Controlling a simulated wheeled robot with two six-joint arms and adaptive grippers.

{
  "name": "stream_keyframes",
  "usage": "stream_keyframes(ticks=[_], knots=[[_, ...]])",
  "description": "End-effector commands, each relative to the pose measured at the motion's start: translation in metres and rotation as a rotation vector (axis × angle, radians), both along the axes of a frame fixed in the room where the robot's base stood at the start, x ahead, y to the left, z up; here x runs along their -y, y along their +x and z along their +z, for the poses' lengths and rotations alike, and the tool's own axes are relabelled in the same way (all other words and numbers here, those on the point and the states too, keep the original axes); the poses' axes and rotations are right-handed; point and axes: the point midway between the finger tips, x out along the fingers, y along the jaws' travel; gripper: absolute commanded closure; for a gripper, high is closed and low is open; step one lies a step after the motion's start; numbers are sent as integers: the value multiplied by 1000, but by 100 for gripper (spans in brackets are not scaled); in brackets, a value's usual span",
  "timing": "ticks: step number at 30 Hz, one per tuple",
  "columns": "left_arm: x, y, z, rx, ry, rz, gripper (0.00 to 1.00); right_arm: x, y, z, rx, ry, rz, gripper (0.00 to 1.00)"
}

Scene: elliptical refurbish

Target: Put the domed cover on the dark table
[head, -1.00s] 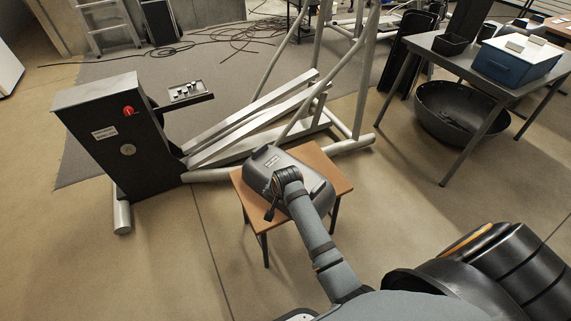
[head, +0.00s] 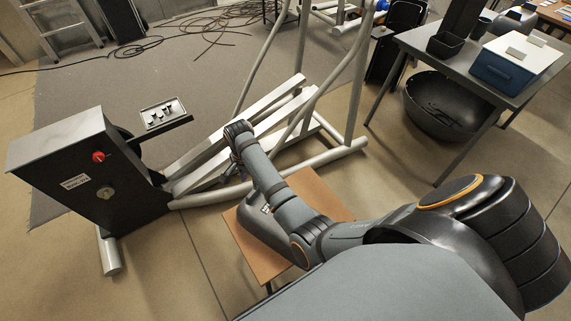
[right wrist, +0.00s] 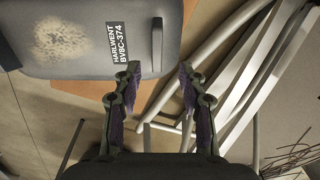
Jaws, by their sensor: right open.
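The domed cover (head: 256,218) is a grey rounded shell on a small wooden table, partly hidden under my right forearm in the head view. The right wrist view shows the cover (right wrist: 95,55) close up at the top left, with a worn pale patch, a label and a dark handle-like strip (right wrist: 157,46) at its edge. My right gripper (right wrist: 159,72) is open and empty, its fingertips near that strip; contact cannot be told. In the head view the right gripper (head: 238,142) is past the cover's far side. The dark table (head: 462,66) stands at the right. My left gripper is out of view.
The small wooden table (head: 323,195) stands beside the elliptical machine's rails (head: 225,150) and black housing (head: 75,165). A black bin (head: 447,45) and a blue box (head: 510,75) sit on the dark table; a large dark bowl (head: 440,105) lies below. The dark table's near-left top is bare.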

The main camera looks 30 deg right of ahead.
Motion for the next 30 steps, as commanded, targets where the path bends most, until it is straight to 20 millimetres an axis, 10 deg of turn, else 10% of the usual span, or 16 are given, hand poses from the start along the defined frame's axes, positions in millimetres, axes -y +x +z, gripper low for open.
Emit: stream_keyframes(ticks=[19,30], knots=[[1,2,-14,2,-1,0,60,4,-6,-78,0,-1,0,58],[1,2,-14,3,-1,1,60,3,-5,-83,2,0,0,68]])
